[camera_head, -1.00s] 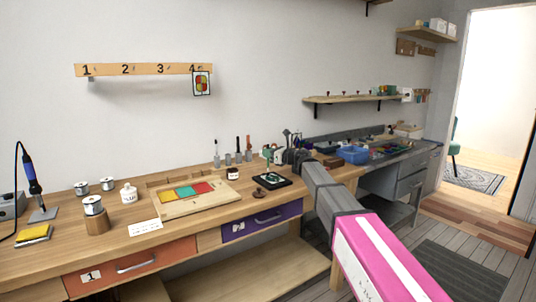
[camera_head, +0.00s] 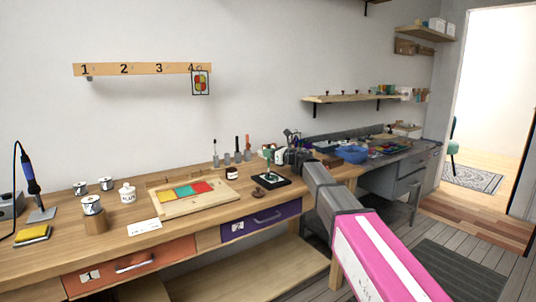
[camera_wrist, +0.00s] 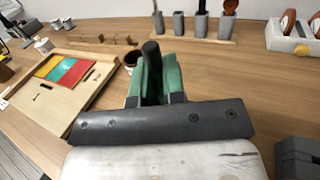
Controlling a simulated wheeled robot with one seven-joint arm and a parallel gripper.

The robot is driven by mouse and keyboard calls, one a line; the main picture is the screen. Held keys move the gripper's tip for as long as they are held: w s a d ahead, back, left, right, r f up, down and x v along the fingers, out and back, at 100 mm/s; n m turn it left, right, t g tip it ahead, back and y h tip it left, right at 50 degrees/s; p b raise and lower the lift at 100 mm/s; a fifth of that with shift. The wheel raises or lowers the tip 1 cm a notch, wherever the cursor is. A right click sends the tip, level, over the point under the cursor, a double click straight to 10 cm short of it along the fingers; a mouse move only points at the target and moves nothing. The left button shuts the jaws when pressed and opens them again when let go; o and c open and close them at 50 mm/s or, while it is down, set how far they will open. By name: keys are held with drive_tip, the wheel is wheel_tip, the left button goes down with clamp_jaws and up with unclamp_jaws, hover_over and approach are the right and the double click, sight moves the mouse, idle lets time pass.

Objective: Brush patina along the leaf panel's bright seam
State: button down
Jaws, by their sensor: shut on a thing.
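The leaf panel seems to be the pale green shape on the black square pad (camera_head: 283,184) on the wooden bench. It is small and partly hidden, and I cannot make out its seam. My gripper (camera_head: 272,157) is above the back of this pad, with green fingers. In the wrist view my gripper (camera_wrist: 152,82) is shut on a dark upright handle (camera_wrist: 151,52), likely the patina brush. Its lower end is hidden behind the fingers and wrist, so I cannot tell whether it touches the panel. The panel is hidden in the wrist view.
A tool rack (camera_head: 237,157) stands behind, with one empty-looking slot. A small dark jar (camera_head: 231,173), a brown dish (camera_head: 257,191) and a wooden tray with coloured panes (camera_head: 164,212) are left of the pad. A blue bin (camera_head: 352,155) is to the right.

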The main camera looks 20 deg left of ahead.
drive_tip(key=shift+s+d, duration=0.95)
drive_tip(key=shift+d, duration=0.2)
drive_tip(key=shift+s+d, duration=0.95)
drive_tip(key=shift+d, duration=0.15)
idle(1.9)
drive_tip(key=shift+r, duration=2.95)
